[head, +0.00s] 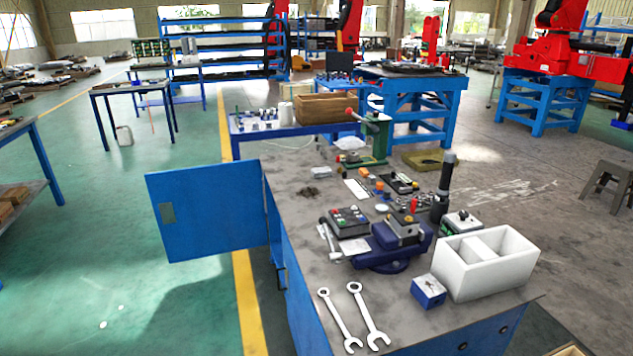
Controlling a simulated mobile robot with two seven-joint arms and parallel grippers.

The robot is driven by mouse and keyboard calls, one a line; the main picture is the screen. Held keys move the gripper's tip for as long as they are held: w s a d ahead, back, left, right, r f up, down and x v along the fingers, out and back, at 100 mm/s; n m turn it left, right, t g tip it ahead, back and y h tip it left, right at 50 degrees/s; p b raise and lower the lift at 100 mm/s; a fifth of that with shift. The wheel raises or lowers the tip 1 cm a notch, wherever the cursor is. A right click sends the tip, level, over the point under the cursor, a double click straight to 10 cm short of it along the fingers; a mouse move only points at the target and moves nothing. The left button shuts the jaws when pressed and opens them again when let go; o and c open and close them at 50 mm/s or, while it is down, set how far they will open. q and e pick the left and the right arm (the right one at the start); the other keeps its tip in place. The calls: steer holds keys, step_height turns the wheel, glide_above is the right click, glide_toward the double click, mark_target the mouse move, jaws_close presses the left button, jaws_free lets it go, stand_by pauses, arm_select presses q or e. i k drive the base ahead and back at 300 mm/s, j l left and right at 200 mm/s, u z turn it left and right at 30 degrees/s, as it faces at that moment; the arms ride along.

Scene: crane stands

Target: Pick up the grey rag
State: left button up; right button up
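I cannot pick out a grey rag for certain. A small dark grey-brown crumpled patch (308,191) lies on the left part of the workbench top (290,222); I cannot tell whether it is cloth or debris. A whitish crumpled thing (349,142) sits near the far end of the bench, beside a green stand. Neither of my grippers is in view.
The bench holds two wrenches (365,313), a blue vise (389,246), a white divided box (486,262), a blue cube (428,291) and several small parts. An open blue cabinet door (208,208) juts out left. The bench's front-left top is fairly clear.

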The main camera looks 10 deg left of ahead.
mark_target(322, 172)
steer(key=k, duration=0.75)
steer(key=k+l+z, duration=0.1)
steer(key=k+z, duration=0.4)
steer(key=z, duration=1.25)
steer(key=j+z, duration=0.15)
steer(key=z, duration=0.25)
steer(key=j+z, duration=0.15)
steer(key=z, duration=0.3)
steer(key=k+j, duration=0.15)
steer(key=j, duration=0.3)
steer(key=k+j, duration=0.1)
steer(key=j, duration=0.35)
steer(key=k+j, duration=0.15)
steer(key=j, duration=0.3)
steer(key=k+j, duration=0.1)
steer(key=j, duration=0.35)
steer(key=k+j, duration=0.15)
steer(key=j, duration=0.3)
